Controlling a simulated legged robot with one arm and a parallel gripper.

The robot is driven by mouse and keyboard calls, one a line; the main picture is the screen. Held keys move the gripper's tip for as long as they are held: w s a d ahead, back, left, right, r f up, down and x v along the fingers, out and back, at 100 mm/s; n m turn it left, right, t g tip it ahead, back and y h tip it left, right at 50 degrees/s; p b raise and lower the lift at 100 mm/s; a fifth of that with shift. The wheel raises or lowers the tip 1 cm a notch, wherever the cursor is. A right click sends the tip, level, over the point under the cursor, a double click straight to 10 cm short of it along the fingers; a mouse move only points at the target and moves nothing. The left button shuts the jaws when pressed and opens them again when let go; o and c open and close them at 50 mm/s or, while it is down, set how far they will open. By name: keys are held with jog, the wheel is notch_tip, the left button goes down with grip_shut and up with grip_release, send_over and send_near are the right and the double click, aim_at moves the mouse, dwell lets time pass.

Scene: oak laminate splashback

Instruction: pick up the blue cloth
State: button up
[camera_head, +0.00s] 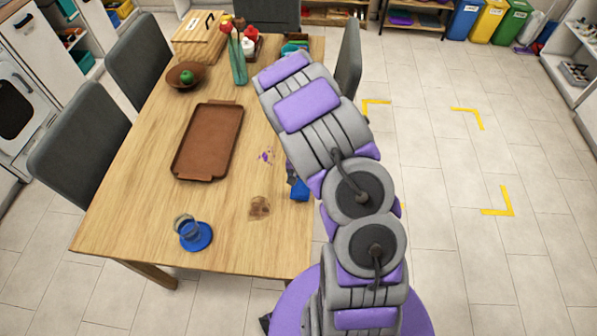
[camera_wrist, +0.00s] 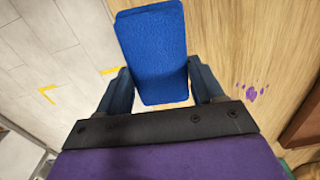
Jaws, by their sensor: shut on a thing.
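The blue cloth (camera_wrist: 153,52) is a folded, textured rectangle. In the wrist view it sits between the two fingers of my gripper (camera_wrist: 160,88), which is shut on it. In the head view a small part of the cloth (camera_head: 300,190) shows by the right edge of the wooden table (camera_head: 130,225), beside my arm. My gripper is mostly hidden behind my arm there. I cannot tell whether the cloth touches the table.
A brown tray (camera_head: 208,140) lies mid-table. A glass on a blue coaster (camera_head: 196,237) stands near the front. A brown stain (camera_head: 260,207) and purple spots (camera_head: 266,155) mark the tabletop. A bowl with a green fruit (camera_head: 187,76) is farther back. Grey chairs (camera_head: 80,145) line the left side.

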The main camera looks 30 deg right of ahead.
jog(key=s+r+p, duration=0.1)
jog(key=s, duration=1.1)
jog(key=shift+s+a, duration=0.35)
jog(key=shift+s, duration=0.05)
jog(key=shift+r, duration=0.1)
jog(key=o, duration=0.5)
jog(key=c, duration=0.4)
jog(key=shift+w, duration=0.1)
